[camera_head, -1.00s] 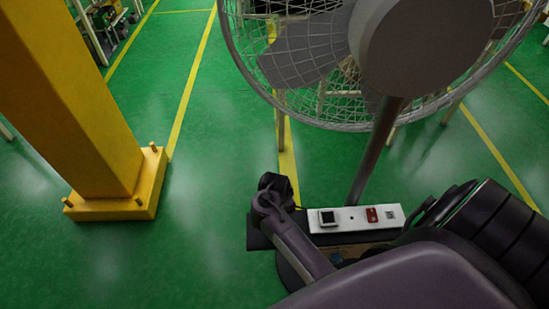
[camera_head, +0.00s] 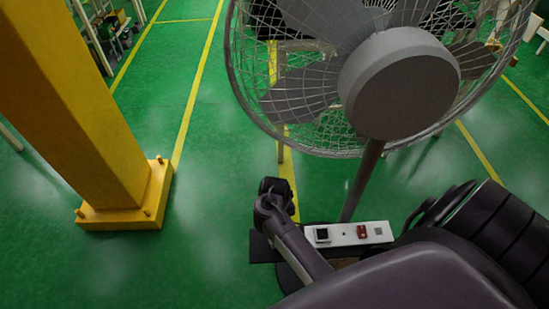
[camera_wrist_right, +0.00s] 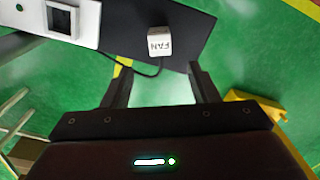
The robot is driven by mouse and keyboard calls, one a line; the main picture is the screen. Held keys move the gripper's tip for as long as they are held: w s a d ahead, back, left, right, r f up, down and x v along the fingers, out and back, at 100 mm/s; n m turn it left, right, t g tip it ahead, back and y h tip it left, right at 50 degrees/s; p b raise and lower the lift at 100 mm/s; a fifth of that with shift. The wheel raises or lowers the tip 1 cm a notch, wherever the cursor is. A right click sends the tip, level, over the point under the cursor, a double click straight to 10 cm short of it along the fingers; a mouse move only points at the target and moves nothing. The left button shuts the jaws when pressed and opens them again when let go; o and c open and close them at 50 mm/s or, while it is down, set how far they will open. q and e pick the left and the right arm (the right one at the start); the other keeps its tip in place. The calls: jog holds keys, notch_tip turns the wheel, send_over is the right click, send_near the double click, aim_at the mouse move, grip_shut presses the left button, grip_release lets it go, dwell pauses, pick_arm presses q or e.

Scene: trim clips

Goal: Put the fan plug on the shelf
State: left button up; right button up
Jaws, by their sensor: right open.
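The fan plug (camera_wrist_right: 160,41) is a small white block marked FAN, in the right wrist view. It appears to rest on the dark shelf plate (camera_wrist_right: 194,28), with a dark cable running from its side. My right gripper (camera_wrist_right: 160,68) is open and empty, its two fingers pointing toward the plug, which sits just beyond the tips and apart from them. In the head view the dark shelf (camera_head: 261,246) shows left of a white socket panel (camera_head: 347,233). I cannot make out the plug there; my right arm covers part of that area. My left gripper is not in view.
A large grey caged fan (camera_head: 398,83) on a pole (camera_head: 363,180) stands behind the panel. A yellow post (camera_head: 85,110) with a bolted base (camera_head: 125,208) stands at left. Green floor between post and shelf is clear.

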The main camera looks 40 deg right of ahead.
jog(key=shift+r+p, duration=0.5)
jog(key=shift+r, duration=0.25)
